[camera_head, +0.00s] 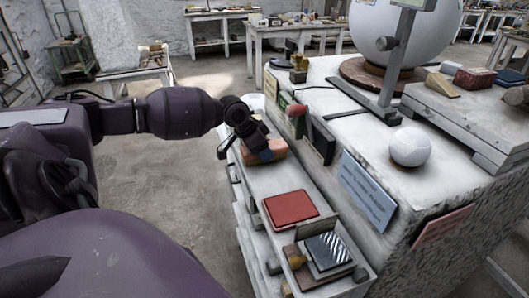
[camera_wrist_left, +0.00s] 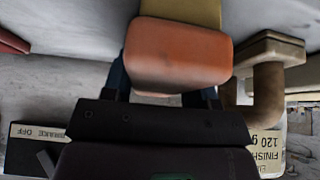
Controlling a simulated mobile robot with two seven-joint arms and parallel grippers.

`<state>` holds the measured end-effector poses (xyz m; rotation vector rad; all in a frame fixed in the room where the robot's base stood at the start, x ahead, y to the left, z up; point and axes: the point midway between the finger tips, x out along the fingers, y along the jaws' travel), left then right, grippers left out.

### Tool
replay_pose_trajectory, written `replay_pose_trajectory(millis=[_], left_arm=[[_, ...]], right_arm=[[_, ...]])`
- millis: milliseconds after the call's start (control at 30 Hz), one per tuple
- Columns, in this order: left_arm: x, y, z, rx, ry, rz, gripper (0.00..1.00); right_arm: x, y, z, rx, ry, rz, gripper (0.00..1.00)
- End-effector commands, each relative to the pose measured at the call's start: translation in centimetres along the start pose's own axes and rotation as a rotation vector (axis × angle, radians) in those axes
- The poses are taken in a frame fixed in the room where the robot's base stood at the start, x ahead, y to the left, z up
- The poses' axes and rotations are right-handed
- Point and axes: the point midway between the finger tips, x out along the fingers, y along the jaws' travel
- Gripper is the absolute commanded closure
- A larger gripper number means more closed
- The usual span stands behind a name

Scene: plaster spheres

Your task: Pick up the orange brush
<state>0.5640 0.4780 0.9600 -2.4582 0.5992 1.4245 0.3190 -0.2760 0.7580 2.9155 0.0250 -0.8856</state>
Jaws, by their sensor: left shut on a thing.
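The orange brush (camera_head: 279,150) is at the far end of the low white shelf, partly hidden behind my left gripper (camera_head: 262,148). In the left wrist view the brush (camera_wrist_left: 178,55) shows as a rounded orange block with a tan-yellow part beyond it. My left gripper (camera_wrist_left: 166,90) is shut on it, with a dark finger at each side. I cannot tell whether the brush touches the shelf. My right gripper is not in view.
A higher white bench (camera_head: 370,137) stands close on the right, holding a white ball (camera_head: 410,147). Open floor (camera_head: 170,190) lies left.

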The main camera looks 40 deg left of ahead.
Motion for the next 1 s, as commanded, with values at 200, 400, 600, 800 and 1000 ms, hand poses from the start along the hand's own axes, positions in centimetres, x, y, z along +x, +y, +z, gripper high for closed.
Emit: replay_pose_trajectory(millis=[200, 400, 600, 800, 1000], left_arm=[[0.0, 0.0, -0.1, 0.000, 0.001, 0.000, 0.74], [-0.2, 0.0, -0.1, 0.001, 0.000, -0.001, 0.74], [-3.1, -0.1, -1.3, 0.003, 0.004, -0.003, 0.74], [-6.6, -0.1, -3.4, 0.003, 0.005, -0.003, 0.74], [-7.9, -0.1, -1.6, 0.000, -0.003, -0.002, 0.74]], right_arm=[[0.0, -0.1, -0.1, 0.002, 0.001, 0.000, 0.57], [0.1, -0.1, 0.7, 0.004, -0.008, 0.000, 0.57], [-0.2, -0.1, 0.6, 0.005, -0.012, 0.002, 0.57], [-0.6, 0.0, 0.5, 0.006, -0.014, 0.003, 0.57], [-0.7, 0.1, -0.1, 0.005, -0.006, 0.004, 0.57]])
